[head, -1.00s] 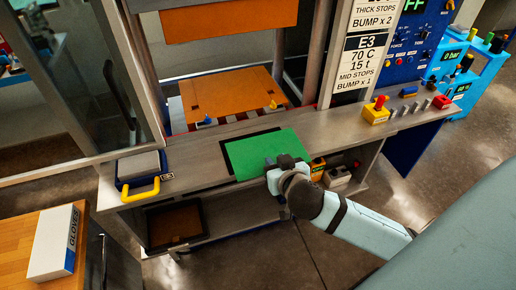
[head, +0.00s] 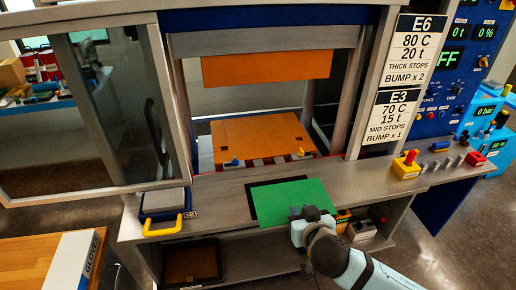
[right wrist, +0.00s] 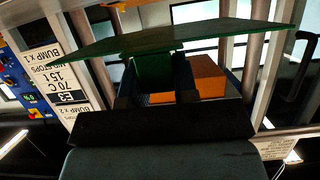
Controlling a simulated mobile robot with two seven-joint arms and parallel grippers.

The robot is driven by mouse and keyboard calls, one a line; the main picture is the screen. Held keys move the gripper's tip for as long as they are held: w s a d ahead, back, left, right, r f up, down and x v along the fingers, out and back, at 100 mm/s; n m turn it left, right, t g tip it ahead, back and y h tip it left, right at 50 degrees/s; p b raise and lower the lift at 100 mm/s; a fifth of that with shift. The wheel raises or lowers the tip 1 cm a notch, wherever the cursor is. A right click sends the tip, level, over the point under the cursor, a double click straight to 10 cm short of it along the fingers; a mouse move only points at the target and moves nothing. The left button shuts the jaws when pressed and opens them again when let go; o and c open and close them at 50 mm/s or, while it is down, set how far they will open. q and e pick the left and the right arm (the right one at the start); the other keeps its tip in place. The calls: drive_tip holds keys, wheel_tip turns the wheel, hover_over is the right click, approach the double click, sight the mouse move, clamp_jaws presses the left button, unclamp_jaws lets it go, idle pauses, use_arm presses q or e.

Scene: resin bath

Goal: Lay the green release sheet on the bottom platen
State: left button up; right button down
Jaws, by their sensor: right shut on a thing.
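The green release sheet (head: 292,202) is a flat green rectangle held over the front of the press bench, above a dark rectangle on the bench top. My right gripper (head: 306,214) is shut on its near edge. In the right wrist view the green sheet (right wrist: 180,38) spreads out past the jaws, with a green part (right wrist: 152,75) between the fingers. The bottom platen (head: 262,135) is an orange-brown plate inside the press, behind the sheet, with nothing lying on it. The orange upper platen (head: 266,67) hangs above it with a gap between. My left gripper is out of view.
Small blue and yellow pieces stand along the bottom platen's front edge. Press columns (head: 177,110) flank the opening. A yellow-handled tray (head: 163,200) sits at the bench's left. A yellow box with a red button (head: 406,165) stands at the right. A glass guard (head: 85,115) is at left.

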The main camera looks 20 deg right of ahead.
sight(274, 218)
drive_tip(key=w+a+r+n+y, duration=0.1)
drive_tip(key=w+a+y, duration=0.1)
drive_tip(key=a, duration=0.1)
drive_tip(key=w+a+r+n+y, duration=0.1)
drive_tip(key=a, duration=0.1)
drive_tip(key=shift+w+a+r+n, duration=0.1)
drive_tip(key=shift+w+r+n, duration=0.2)
drive_tip(key=shift+w+r, duration=0.05)
drive_tip(key=shift+w+a+r+t, duration=0.15)
drive_tip(key=shift+a+t, duration=0.1)
drive_tip(key=shift+t, duration=0.05)
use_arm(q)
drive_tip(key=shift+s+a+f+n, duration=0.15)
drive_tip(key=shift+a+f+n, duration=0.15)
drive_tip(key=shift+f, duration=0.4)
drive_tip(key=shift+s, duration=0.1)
use_arm(e)
drive_tip(key=shift+d, duration=0.1)
